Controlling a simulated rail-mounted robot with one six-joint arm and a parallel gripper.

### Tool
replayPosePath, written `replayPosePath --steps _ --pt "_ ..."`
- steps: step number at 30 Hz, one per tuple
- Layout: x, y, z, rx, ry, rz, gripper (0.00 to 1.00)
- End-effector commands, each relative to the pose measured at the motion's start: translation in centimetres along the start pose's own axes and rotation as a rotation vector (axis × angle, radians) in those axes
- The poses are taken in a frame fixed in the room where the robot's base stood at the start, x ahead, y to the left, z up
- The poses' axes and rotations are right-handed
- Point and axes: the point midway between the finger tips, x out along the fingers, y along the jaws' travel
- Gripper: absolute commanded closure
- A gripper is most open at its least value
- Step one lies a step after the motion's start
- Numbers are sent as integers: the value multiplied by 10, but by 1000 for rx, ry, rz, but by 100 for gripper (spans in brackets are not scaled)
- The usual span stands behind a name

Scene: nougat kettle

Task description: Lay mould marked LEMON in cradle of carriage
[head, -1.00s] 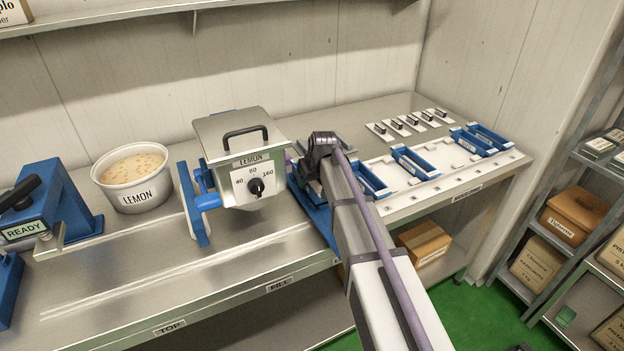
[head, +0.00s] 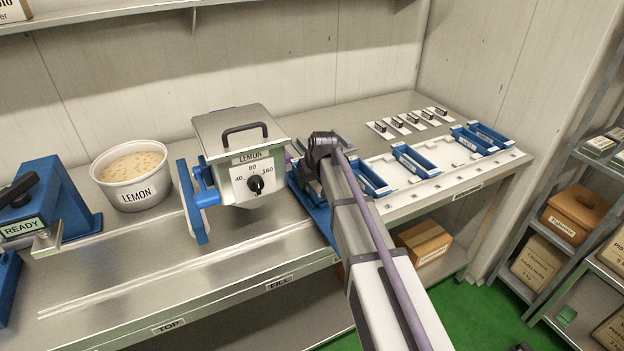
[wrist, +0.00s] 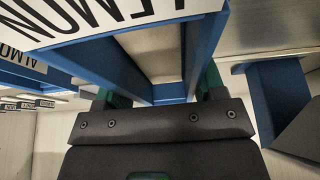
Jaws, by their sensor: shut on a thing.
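The mould marked LEMON (wrist: 205,50) is a blue open frame with a pale inside and a white label, upside down in the wrist view. My gripper (wrist: 160,92), with green fingertips, is shut on its near end. In the head view my wrist hides the gripper and most of the mould. A blue part (head: 318,215) at the right end of the rail, partly behind my arm, looks like the carriage; its cradle is not clear. Another blue part (wrist: 270,95) stands right of the mould in the wrist view, apart from it.
A white tray (head: 440,188) with several blue moulds lies to the right. A label reading ALMON (wrist: 12,57) shows at left in the wrist view. The rail bench (head: 130,280) is clear at front left.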

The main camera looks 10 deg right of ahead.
Motion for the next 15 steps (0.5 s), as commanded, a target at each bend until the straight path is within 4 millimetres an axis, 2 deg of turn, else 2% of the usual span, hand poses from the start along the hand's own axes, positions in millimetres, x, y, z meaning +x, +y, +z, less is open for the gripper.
replayPosePath --steps 15 --pt "4 0 2 0 0 0 69"
